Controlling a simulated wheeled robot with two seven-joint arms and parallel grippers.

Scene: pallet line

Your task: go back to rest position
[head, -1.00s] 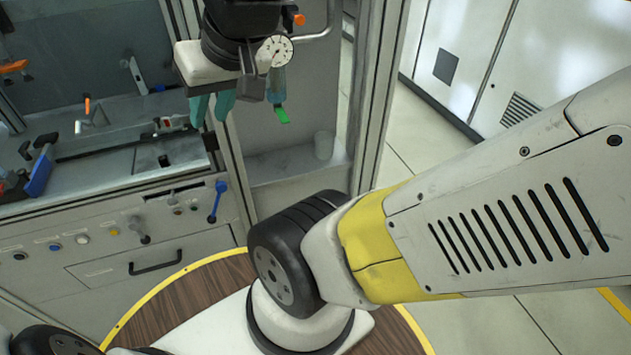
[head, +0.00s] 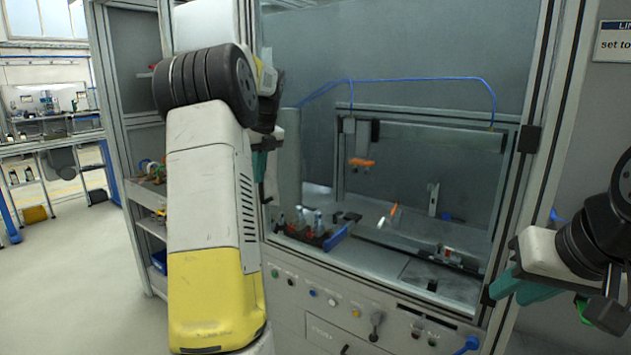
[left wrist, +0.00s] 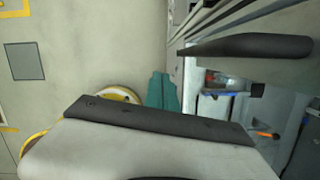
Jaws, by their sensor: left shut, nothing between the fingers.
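My left arm stands upright left of centre in the head view. Its gripper (head: 261,165) shows there as a small strip of teal finger, partly hidden behind the arm. In the left wrist view the teal fingers of my left gripper (left wrist: 163,92) are together with nothing between them. My right gripper (head: 518,289) is at the right edge of the head view, in front of the cabinet's right post. Its two teal fingers point down-left and look apart, with nothing seen between them.
The workstation cabinet (head: 330,275) fills the middle, with small tools and parts on its deck. A shelf unit (head: 148,195) stands behind my left arm. Open floor (head: 85,270) lies left.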

